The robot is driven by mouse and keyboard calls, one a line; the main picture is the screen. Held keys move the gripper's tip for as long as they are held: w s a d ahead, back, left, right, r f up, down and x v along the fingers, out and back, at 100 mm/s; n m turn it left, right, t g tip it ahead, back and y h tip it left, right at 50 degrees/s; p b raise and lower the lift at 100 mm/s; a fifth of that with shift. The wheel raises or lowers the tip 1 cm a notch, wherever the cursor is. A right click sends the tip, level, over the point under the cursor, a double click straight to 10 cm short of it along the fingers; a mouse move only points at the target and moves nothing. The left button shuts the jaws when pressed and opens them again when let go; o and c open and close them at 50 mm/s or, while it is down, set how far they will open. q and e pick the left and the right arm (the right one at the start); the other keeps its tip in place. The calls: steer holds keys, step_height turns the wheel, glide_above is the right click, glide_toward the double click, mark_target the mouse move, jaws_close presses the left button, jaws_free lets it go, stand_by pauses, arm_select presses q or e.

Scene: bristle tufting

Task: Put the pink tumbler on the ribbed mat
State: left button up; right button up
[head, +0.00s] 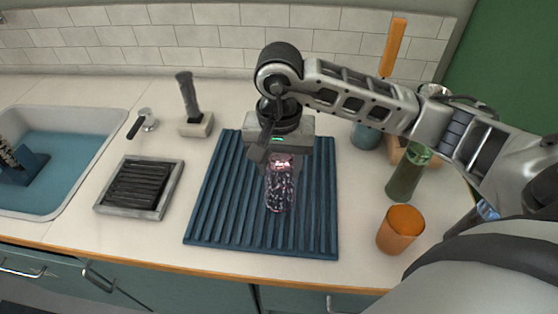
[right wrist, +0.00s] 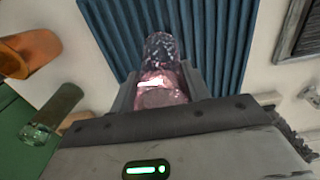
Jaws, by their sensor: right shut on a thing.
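The pink tumbler (head: 280,187) is a speckled, see-through pink glass over the middle of the blue ribbed mat (head: 214,222). My right gripper (head: 279,160) points down from above and is shut on the tumbler's upper part. In the right wrist view the tumbler (right wrist: 160,78) sits between the two fingers, with the mat (right wrist: 220,30) behind it. The tumbler looks upright. I cannot tell whether its base touches the mat. My left gripper is not in view.
An orange cup (head: 400,230) and a green bottle (head: 408,175) stand right of the mat. A teal cup (head: 366,135) is behind them. A dark slatted tray (head: 139,187), a brush in a holder (head: 196,125) and the sink (head: 70,160) lie to the left.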

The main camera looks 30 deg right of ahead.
steer(key=shift+f, duration=0.2)
steer(key=shift+f+b, duration=0.3)
steer(key=shift+b, duration=0.05)
steer(key=o, duration=0.8)
steer(key=shift+r, duration=0.1)
steer(key=shift+o, duration=0.8)
